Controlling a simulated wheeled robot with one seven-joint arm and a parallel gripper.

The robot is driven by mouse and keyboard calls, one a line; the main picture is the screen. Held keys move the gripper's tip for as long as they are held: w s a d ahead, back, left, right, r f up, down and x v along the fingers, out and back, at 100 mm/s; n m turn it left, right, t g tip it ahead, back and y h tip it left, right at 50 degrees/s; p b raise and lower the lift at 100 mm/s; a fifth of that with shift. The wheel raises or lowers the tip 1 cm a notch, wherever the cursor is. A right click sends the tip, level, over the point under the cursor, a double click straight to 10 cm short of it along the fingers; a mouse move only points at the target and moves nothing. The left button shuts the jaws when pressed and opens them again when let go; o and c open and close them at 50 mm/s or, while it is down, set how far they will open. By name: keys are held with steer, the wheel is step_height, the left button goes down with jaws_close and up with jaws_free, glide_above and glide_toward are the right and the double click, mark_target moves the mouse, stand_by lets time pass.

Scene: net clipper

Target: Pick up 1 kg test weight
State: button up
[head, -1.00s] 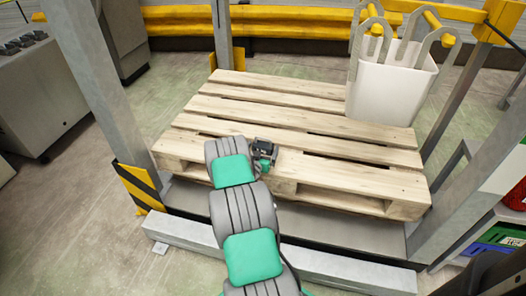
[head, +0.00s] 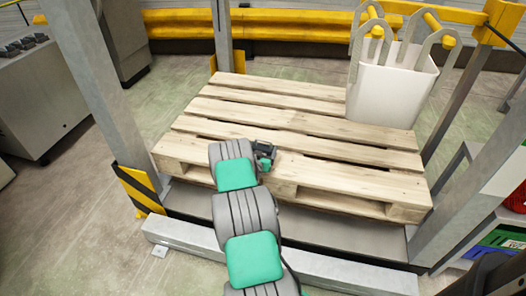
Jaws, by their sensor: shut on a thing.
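My gripper (head: 264,149) is a small dark shape over the front planks of the wooden pallet (head: 340,178), left of the middle. My arm comes up from the bottom of the head view and hides part of the pallet. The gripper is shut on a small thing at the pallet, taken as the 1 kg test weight. The weight itself is not clearly visible; the gripper and wrist hide it. I cannot tell whether it touches the planks.
A white bin (head: 392,92) with grey hooped handles stands at the pallet's back right corner. Grey metal posts (head: 88,82) rise on both sides. A yellow rail (head: 290,22) runs behind. The pallet's middle is clear.

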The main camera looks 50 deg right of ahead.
steer(key=c, duration=0.8)
steer(key=shift+d+r, duration=0.1)
steer(key=shift+r, duration=0.1)
